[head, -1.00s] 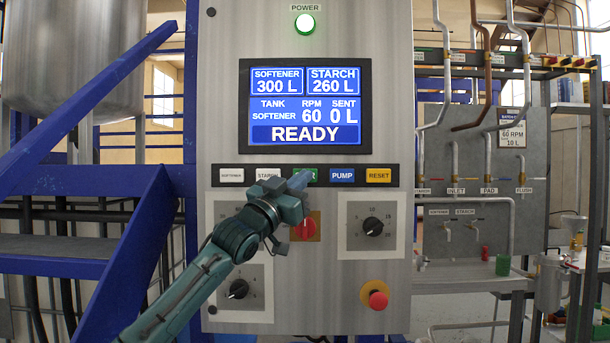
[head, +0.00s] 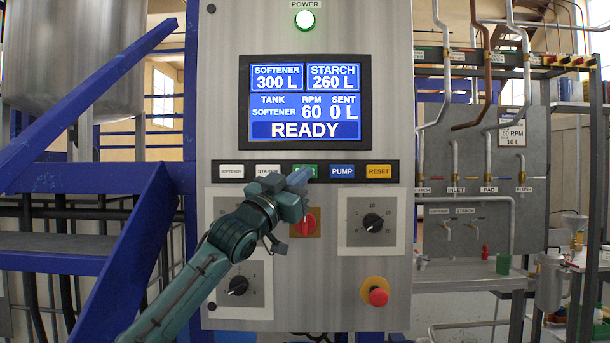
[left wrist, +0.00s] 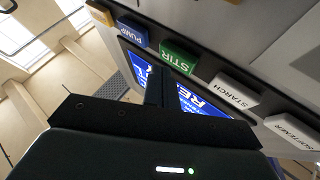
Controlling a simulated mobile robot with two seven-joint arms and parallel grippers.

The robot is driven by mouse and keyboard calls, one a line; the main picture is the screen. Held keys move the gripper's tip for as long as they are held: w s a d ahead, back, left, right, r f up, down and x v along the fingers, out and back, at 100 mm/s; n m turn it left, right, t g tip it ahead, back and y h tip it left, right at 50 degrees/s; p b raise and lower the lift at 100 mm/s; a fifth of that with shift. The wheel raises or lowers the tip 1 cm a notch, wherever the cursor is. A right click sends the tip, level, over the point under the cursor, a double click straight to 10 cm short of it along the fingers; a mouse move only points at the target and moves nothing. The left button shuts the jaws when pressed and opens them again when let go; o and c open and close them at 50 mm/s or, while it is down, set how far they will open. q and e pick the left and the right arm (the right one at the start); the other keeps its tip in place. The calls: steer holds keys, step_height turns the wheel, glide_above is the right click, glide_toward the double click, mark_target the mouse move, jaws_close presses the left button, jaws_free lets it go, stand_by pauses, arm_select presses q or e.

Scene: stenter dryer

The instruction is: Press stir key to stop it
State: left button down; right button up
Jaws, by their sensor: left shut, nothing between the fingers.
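The green STIR key (head: 310,168) sits mid-row on the black key strip, partly hidden by my left gripper (head: 299,178). In the left wrist view the STIR key (left wrist: 180,57) is close by the tip of the shut, empty left gripper (left wrist: 155,78). I cannot tell whether the fingertips touch it. The blue display (head: 305,105) reads TANK SOFTENER, RPM 60, SENT 0 L and READY. My right gripper is not in view.
White SOFTENER (head: 231,172) and STARCH (head: 268,171) keys are to the left. Blue PUMP (head: 342,172) and yellow RESET (head: 378,172) keys are to the right. A red rotary switch (head: 304,223) is below; a red emergency button (head: 378,297) sits lower right.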

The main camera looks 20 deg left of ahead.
arm_select(q)
steer(key=s+b, duration=0.1)
steer(key=s, duration=0.1)
steer(key=s+d+b, duration=0.1)
steer(key=s, duration=0.1)
steer(key=shift+s+d+b, duration=0.2)
steer(key=shift+s+b, duration=0.15)
steer(key=shift+s, duration=0.05)
stand_by(0.8)
